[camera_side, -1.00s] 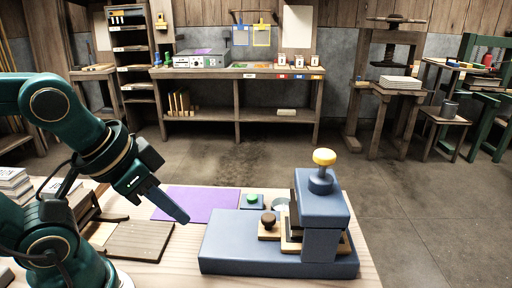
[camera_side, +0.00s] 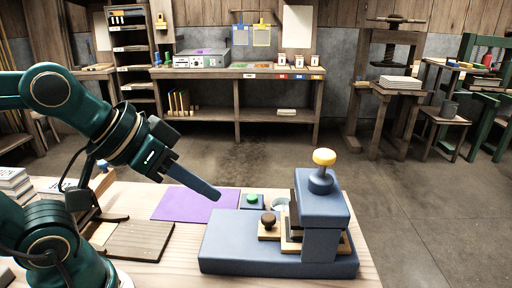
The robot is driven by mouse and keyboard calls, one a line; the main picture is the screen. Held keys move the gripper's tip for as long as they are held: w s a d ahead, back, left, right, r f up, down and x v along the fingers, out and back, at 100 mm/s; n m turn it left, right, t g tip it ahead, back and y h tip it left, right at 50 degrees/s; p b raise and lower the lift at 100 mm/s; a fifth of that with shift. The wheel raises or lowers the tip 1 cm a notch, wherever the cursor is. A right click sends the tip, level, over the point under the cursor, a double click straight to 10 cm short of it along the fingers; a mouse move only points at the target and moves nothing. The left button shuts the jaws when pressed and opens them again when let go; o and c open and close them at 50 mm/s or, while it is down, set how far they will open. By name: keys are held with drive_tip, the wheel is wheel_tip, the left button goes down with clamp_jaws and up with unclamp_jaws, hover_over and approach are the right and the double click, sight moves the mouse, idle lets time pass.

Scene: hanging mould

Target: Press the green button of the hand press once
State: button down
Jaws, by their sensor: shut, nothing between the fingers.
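The green button (camera_side: 252,198) sits on a small dark base (camera_side: 246,205) behind the press, at the right edge of the purple sheet. My gripper (camera_side: 217,194) is shut and empty. Its tip hangs over the purple sheet in the picture, left of the green button and apart from it.
A dark brown knob (camera_side: 269,219) stands on a wooden slide on the press. A purple sheet (camera_side: 180,207) and a brown board (camera_side: 140,240) lie on the light wooden table. Stacked pale blocks (camera_side: 15,183) stand at the far left. A small round dish (camera_side: 280,204) is right of the button.

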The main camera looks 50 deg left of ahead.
drive_tip(key=w+d+r+n+t+h, duration=0.1)
drive_tip(key=w+d+r+n+t, duration=0.2)
drive_tip(key=w+r, duration=0.45)
drive_tip(key=n+g+y, duration=0.3)
drive_tip(key=n+y, duration=0.4)
drive_tip(key=n, duration=0.4)
hover_over(251, 200)
wheel_tip(251, 200, down, 12)
drive_tip(key=shift+f, duration=0.15)
drive_tip(key=shift+f, duration=4.4)
